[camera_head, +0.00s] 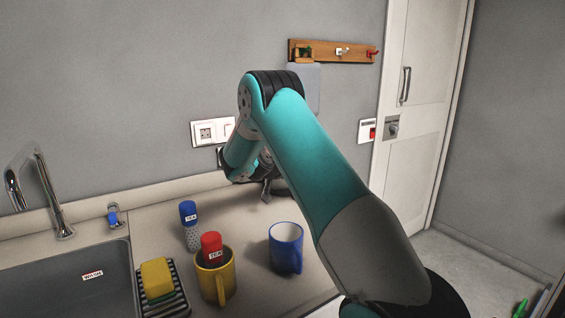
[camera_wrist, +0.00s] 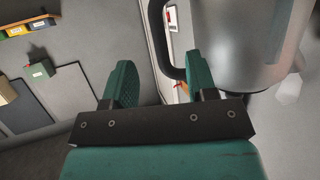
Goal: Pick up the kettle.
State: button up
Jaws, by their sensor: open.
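The kettle (camera_wrist: 245,55) is a brushed metal body with a dark handle (camera_wrist: 153,40) at the upper right of the wrist view. My gripper (camera_wrist: 160,62) is open, with its two green fingers spread. The dark handle shows in the gap between the fingers, and the right finger overlaps the kettle body in the picture. I cannot tell whether a finger touches the kettle. In the head view my arm hides the kettle and most of the gripper.
A yellow sponge (camera_head: 157,278) lies on a rack beside the sink (camera_head: 65,292). A door (camera_head: 430,60) is at the right.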

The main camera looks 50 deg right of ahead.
jog(key=p+x, duration=0.1)
jog(key=x, duration=0.3)
jog(key=shift+d, duration=0.25)
jog(key=p+x, duration=0.2)
jog(key=x, duration=0.2)
jog(key=shift+s+d, duration=0.2)
jog(key=shift+w+d+f, duration=0.1)
jog(key=shift+d+f, duration=0.1)
jog(key=shift+d, duration=0.15)
jog(key=shift+c, duration=0.2)
grip_shut()
dwell(0.4)
jog(key=shift+w+r, duration=0.1)
jog(key=shift+r, duration=0.15)
